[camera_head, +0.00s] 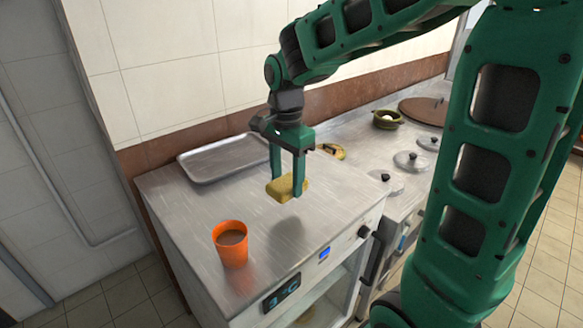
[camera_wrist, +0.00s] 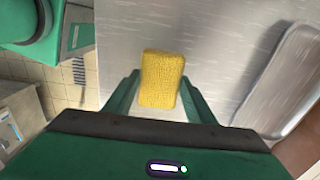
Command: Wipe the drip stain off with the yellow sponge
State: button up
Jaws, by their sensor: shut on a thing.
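My gripper (camera_head: 287,187) is shut on the yellow sponge (camera_head: 282,191) and holds it above the steel counter top, with a shadow on the counter below. In the wrist view the sponge (camera_wrist: 161,80) sits upright between the two green fingers of my gripper (camera_wrist: 161,98). A faint reddish-brown patch (camera_head: 243,281) shows on the counter just in front of the orange cup; I cannot tell whether it is the drip stain or the cup's reflection. No other stain is clear in either view.
The orange cup (camera_head: 231,243) with brown liquid stands near the counter's front-left edge. A metal tray (camera_head: 222,160) lies at the back left. Pot lids (camera_head: 411,161), a small olive pot (camera_head: 387,119) and a brown round lid (camera_head: 425,108) are farther right. The counter (camera_head: 190,215) between tray and cup is clear.

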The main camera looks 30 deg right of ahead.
jog(key=shift+a+r, duration=0.1)
jog(key=shift+r, duration=0.95)
